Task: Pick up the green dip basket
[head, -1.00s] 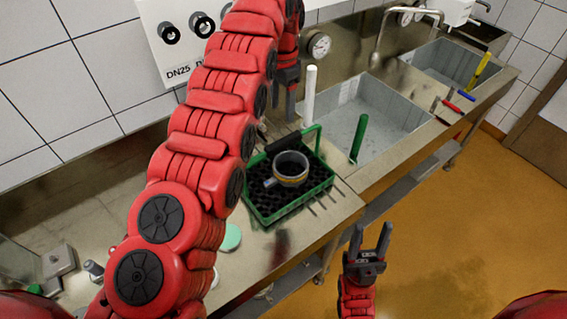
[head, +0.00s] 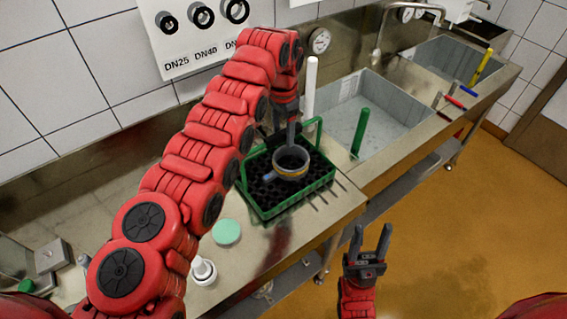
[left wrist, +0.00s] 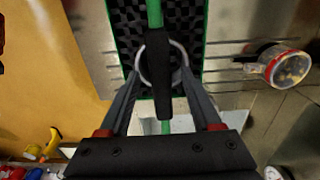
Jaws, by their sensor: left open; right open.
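The green dip basket (head: 317,187) stands on the steel counter, with a black cell-like floor and a green arched handle with a black grip. A round metal fitting with a yellowish band (head: 291,175) sits in it. My left gripper (head: 291,135) is low over the basket at the handle. In the left wrist view its open fingers (left wrist: 158,80) stand on either side of the black grip (left wrist: 157,60), with gaps visible; the basket's green rim (left wrist: 204,45) shows beyond. My right gripper (head: 370,245) is open and empty, over the floor side, away from the basket.
A sink basin (head: 350,105) lies right of the basket, with a white rod (head: 311,85) and a green rod (head: 360,132) nearby. A pale green disc (head: 226,232) and a white fitting (head: 203,270) are on the counter in front. A gauge (head: 320,40) is on the back wall.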

